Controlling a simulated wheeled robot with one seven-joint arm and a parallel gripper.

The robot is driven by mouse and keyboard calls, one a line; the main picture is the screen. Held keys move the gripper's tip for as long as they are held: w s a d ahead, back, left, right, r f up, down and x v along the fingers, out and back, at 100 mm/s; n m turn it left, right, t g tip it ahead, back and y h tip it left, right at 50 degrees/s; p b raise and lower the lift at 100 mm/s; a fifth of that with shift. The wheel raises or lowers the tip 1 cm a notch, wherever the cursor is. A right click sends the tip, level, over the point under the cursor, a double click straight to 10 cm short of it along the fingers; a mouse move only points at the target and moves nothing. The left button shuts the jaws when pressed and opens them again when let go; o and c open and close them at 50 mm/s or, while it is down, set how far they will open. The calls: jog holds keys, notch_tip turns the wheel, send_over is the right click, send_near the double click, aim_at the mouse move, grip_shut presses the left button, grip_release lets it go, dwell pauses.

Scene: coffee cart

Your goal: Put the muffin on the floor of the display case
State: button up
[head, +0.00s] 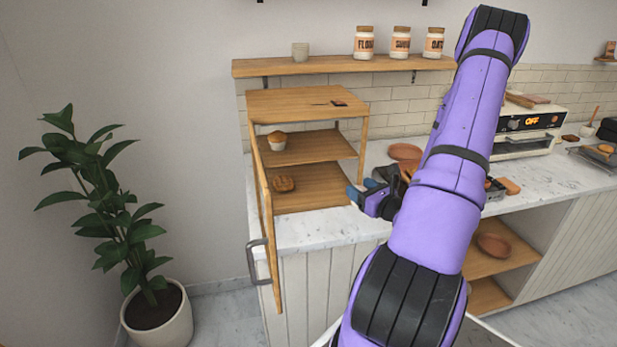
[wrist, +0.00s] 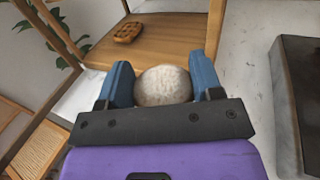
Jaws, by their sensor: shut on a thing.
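My gripper (wrist: 163,92) has its blue fingers closed on a pale, speckled round thing (wrist: 163,86). Only its domed top shows, so I cannot tell for sure that it is a muffin. In the head view my gripper (head: 372,200) is just right of the wooden display case (head: 290,103), and its load is hidden. The case's floor (head: 318,190) bears a brown pastry (head: 284,184), which also shows in the wrist view (wrist: 128,32). A muffin with a tan top and pale wrapper (head: 277,139) stands on the case's middle shelf (head: 312,147).
The case's door (head: 264,225) stands open toward the front left, with a grey handle (head: 258,262). Bare floor lies right of the pastry. A terracotta plate (head: 405,152) is on the counter behind my arm. A dark box-like thing (wrist: 300,85) is at right in the wrist view.

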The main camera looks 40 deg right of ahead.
jog(key=w, duration=0.5)
jog(key=w+d, duration=0.1)
jog(key=w, duration=0.4)
jog(key=w+d, duration=0.1)
jog(key=w, duration=0.4)
jog(key=shift+w+d, duration=0.25)
jog(key=shift+w, duration=0.05)
jog(key=shift+f, duration=1.75)
jog(key=o, duration=0.7)
jog(key=shift+o, duration=0.2)
jog(key=s, duration=0.4)
jog(key=s+a, duration=0.1)
jog(key=s, duration=0.3)
jog(key=s+a, duration=0.1)
jog(key=s, duration=0.3)
